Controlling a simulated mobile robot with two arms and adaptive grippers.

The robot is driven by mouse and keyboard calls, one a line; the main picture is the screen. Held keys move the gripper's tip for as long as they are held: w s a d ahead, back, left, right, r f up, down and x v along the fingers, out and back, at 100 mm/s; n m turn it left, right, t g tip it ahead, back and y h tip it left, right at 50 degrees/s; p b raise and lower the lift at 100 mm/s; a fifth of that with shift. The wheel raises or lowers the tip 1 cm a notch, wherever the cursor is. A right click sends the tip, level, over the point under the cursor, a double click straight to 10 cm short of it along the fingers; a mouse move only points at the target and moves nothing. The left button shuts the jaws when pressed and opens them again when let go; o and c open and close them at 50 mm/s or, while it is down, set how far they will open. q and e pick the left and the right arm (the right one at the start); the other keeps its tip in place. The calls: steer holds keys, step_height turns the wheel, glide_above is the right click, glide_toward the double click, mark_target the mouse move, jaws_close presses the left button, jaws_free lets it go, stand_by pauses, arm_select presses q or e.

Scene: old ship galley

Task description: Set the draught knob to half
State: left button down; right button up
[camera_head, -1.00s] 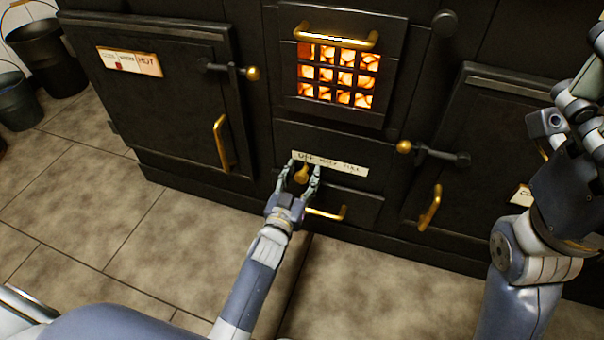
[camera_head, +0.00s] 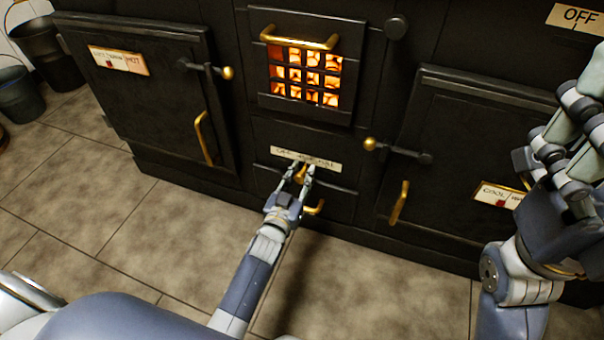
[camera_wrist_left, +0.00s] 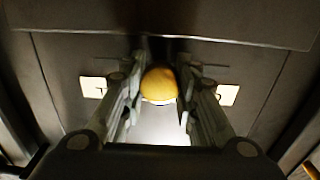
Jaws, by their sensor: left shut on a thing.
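The brass draught knob (camera_head: 300,175) is on the lower middle panel of the black stove, just under a pale label strip (camera_head: 306,158) with lettering too small to read surely. My left gripper (camera_head: 303,172) is shut on the knob, one finger on each side. In the left wrist view the knob (camera_wrist_left: 159,84) shows as a round brass end between the two fingers of my left gripper (camera_wrist_left: 158,100). The knob's pointing direction is mostly hidden by the fingers. My right gripper (camera_head: 578,135) is raised at the right edge, away from the stove front; its fingertips are not clear.
The glowing fire grate (camera_head: 305,75) with a brass handle is above the knob. Oven doors with brass handles (camera_head: 203,138) (camera_head: 399,203) flank the panel. Buckets (camera_head: 18,95) stand far left. The tiled floor in front is clear.

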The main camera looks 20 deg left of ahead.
arm_select(q)
steer(key=c, duration=1.2)
jaws_free()
steer(key=shift+a, duration=0.1)
steer(key=s, duration=1.2)
steer(key=shift+a, duration=0.25)
